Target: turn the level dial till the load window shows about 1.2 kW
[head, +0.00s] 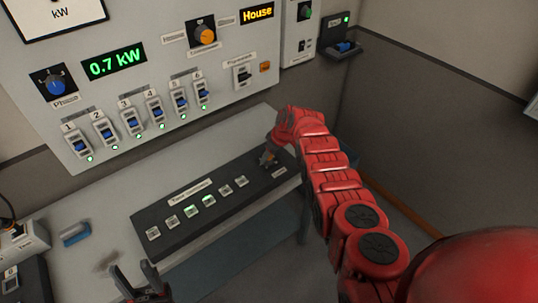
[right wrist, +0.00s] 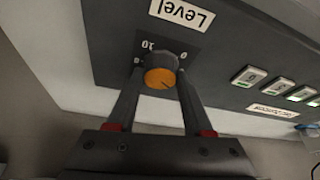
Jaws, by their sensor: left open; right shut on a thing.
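The level dial (right wrist: 161,77) has an orange cap and a dark body, and the right wrist view shows it below the "Level" label (right wrist: 181,12). My right gripper (right wrist: 160,85) is shut on the dial, with one finger on each side. In the head view the right gripper (head: 269,157) hides most of the dial at the right end of the dark console (head: 215,215). The load window (head: 114,64) on the wall panel reads 0.7 kW in green. My left gripper (head: 139,281) is open and empty at the bottom, in front of the console.
Several numbered switches (head: 129,120) with green lights line the wall panel. A blue phase knob (head: 55,84) and an orange knob (head: 205,35) sit above them. A blue object (head: 75,234) lies on the grey desk at left.

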